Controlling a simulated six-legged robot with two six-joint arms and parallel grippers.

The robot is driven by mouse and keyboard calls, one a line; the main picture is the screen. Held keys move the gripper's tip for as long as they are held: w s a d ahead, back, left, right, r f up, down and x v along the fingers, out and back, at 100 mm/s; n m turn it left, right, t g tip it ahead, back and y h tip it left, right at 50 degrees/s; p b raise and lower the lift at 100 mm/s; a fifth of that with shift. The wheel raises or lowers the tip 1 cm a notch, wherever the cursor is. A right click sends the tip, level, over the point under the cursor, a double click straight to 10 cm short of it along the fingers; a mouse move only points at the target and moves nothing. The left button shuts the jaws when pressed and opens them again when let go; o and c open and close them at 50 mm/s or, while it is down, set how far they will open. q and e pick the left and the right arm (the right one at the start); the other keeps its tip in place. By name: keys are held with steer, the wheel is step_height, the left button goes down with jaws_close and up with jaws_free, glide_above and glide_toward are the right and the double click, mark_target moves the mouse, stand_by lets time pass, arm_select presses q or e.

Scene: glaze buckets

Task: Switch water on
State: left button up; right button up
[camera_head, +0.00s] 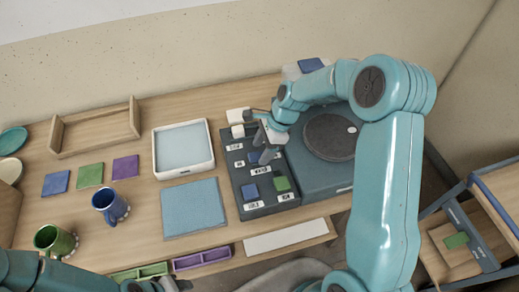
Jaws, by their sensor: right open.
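A dark control panel (265,206) with small white labels stands on the table, left of a round wheel (331,137). It carries a blue button (250,191), a green button (281,184) and other small controls. The labels are too small to read surely, so I cannot tell which control is for water. My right gripper (258,137) is open over the upper part of the panel and hides some of its controls. I cannot tell whether it touches one. My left gripper (152,286) is low at the bottom edge, partly cut off.
A white tray (183,149), a blue mat (193,207) and a wooden rack (95,130) lie left of the panel. A blue mug (108,205) and a green mug (54,241) stand further left. Green and purple trays (201,259) line the front edge.

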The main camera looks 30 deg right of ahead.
mark_target(258, 157)
steer(key=shift+x, duration=1.05)
